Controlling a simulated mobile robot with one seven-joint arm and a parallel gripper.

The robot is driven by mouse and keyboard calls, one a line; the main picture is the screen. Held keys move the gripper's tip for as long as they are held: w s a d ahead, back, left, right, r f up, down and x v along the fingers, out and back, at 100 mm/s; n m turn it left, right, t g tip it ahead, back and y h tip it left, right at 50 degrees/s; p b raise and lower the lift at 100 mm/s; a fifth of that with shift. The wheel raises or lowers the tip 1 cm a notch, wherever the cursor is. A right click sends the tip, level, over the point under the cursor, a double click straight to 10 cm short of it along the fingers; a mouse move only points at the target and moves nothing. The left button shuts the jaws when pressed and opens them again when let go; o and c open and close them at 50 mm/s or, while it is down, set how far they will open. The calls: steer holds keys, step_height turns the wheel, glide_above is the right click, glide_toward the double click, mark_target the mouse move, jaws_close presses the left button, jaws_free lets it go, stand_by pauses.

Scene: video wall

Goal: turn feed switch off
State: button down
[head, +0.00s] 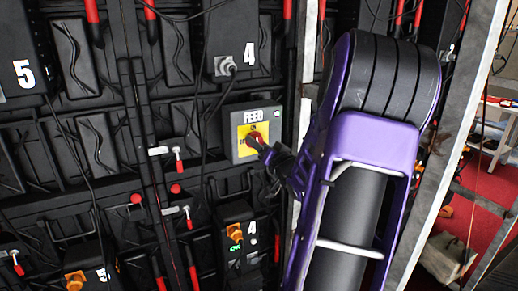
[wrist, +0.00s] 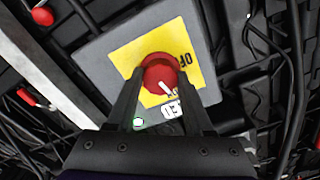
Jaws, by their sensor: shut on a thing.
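The feed switch is a grey box (head: 231,120) marked FEED, with a yellow plate (head: 243,130) and a red rotary knob (head: 254,139), on the black video-wall back in the head view. In the wrist view the box (wrist: 100,48) fills the middle, with its yellow plate (wrist: 122,58) and red knob (wrist: 160,70). My gripper (head: 265,148) reaches the knob from the lower right. In the wrist view my gripper (wrist: 160,92) has one finger on each side of the knob and is shut on it. A white pointer mark shows on the knob; the plate's lettering is partly hidden.
A small green-white light (wrist: 138,122) shows on the box. Panels marked 4 and 5 (head: 22,74) and hanging cables surround it. A metal post (head: 306,75) stands just right of the box. Open red floor (head: 478,222) lies at the far right.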

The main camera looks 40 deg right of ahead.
steer(key=shift+n+b, duration=4.05)
steer(key=shift+n, duration=3.55)
steer(key=shift+c, duration=1.4)
jaws_free()
steer(key=shift+a, duration=0.1)
